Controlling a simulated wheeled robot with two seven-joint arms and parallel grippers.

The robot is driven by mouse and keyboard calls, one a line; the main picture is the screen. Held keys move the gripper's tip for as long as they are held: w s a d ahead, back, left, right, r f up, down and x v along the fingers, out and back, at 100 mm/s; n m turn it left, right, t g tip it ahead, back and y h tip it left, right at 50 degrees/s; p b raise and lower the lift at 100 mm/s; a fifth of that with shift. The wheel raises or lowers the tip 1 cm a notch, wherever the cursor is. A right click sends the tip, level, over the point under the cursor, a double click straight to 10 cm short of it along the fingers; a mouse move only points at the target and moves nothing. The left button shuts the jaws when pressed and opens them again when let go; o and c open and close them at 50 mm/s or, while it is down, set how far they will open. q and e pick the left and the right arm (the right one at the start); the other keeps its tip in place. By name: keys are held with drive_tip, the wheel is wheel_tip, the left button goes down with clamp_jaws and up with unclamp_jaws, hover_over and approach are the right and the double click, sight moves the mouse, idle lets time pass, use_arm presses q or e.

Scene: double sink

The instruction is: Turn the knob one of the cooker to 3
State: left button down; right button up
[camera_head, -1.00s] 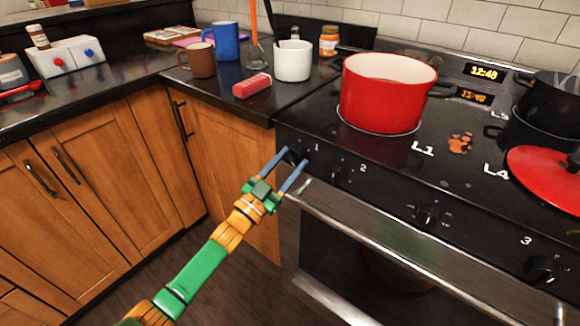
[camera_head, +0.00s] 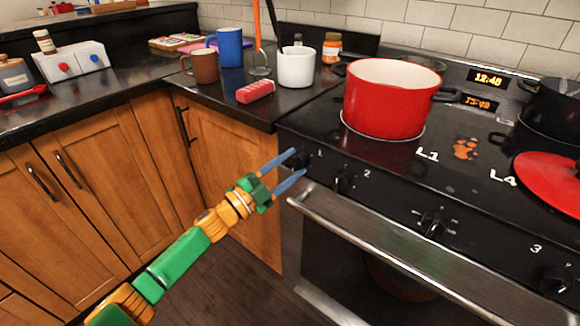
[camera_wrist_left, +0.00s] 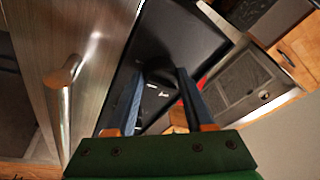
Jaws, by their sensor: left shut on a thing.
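The cooker's knob one (camera_head: 299,158) is a small black knob on the black front panel, below the printed 1, at the panel's left end. My left gripper (camera_head: 299,162) reaches it from the left, with one blue finger on each side. In the left wrist view, knob one (camera_wrist_left: 160,68) shows dark between the two fingertips (camera_wrist_left: 162,74), and the gripper is shut on it. The fingers partly hide the knob, so I cannot read its setting. My right gripper is not in view.
Knob two (camera_head: 345,179) sits close to the right. The oven handle (camera_head: 400,248) sticks out below the panel. A red pot (camera_head: 385,105) stands on the hob. A red block (camera_head: 255,91) and mugs are on the counter at left.

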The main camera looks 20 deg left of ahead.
use_arm(q)
drive_tip(key=shift+r, duration=0.25)
idle(0.3)
drive_tip(key=shift+c, duration=2.1)
unclamp_jaws()
drive_tip(key=shift+o, duration=0.7)
drive_tip(key=shift+f, duration=0.15)
drive_tip(key=shift+s+a+f, duration=0.2)
drive_tip(key=shift+s, duration=0.1)
drive_tip(key=v, duration=0.6)
